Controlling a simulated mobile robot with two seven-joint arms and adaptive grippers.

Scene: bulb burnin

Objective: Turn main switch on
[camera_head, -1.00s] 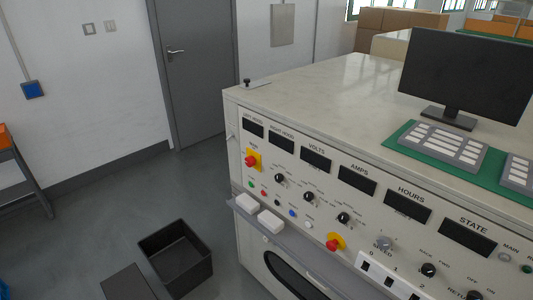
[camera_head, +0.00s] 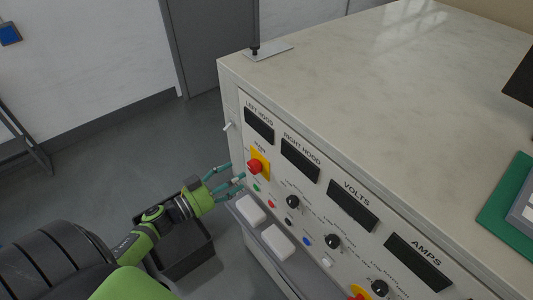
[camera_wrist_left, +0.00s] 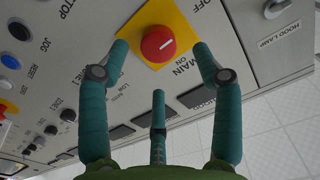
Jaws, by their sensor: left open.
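The main switch is a red round knob (camera_head: 255,167) on a yellow plate (camera_head: 263,158) at the left end of the console's front panel. In the left wrist view the red knob (camera_wrist_left: 158,43) carries a white mark, and "MAIN", "ON" and "OFF" are printed around it. My left gripper (camera_head: 236,177) is open, with its teal fingers spread just in front of the panel near the knob. In the left wrist view two fingers of the left gripper (camera_wrist_left: 160,62) stand either side of the knob, and the third is below it. Contact cannot be told. My right gripper is not in view.
The console (camera_head: 400,50) fills the right side, with displays, black knobs and small coloured buttons beside the switch. White blocks (camera_head: 277,241) sit on a ledge below the panel. A dark bin (camera_head: 190,255) stands on the floor under my left arm. A lever (camera_wrist_left: 281,8) labelled "HOOD LAMP" is close by.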

